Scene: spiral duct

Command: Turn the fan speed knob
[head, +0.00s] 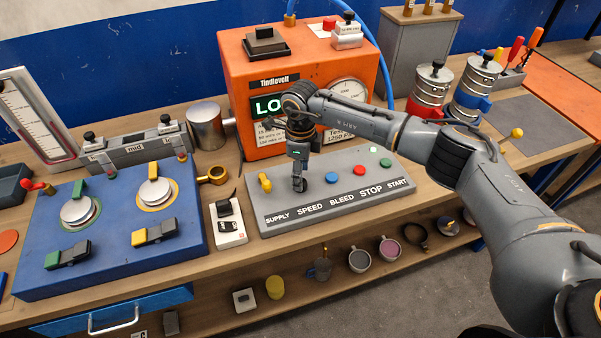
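The grey control panel (414,176) lies on the bench with the labels SUPPLY, SPEED, BLEED, STOP and START along its front. A dark round knob (305,180) sits above the SPEED label. My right gripper (300,187) points down at this knob, with its fingers at or just in front of it. The fingers partly hide the knob. I cannot tell whether they touch it or how far they are open. My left gripper is not in view.
A yellow lever (265,183) stands left of the knob, and a blue button (331,182) right of it. Red (359,170) and green (386,162) buttons follow. An orange box (240,80) stands behind the panel. A blue valve box (110,210) lies to the left.

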